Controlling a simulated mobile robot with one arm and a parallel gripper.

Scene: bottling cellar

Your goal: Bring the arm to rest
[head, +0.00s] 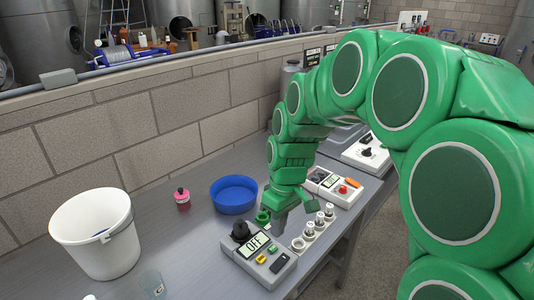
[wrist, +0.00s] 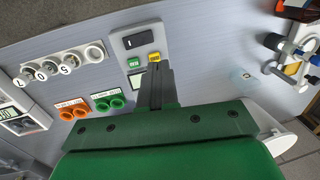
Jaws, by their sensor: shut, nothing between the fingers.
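My green arm arches in from the right in the head view and reaches down over the bench. My gripper (head: 279,224) points down just above the back of a grey control box (head: 283,277) with a display reading OFF. In the wrist view my gripper (wrist: 155,70) shows as two dark fingers pressed together with nothing between them. Their tips lie close to a yellow button (wrist: 154,57) and a green button (wrist: 134,64) in the picture. I cannot tell whether they touch the box.
A white bucket (head: 97,238), a pink bottle (head: 182,200) and a blue bowl (head: 233,194) stand left of the arm. A block wall (head: 190,112) runs behind the bench.

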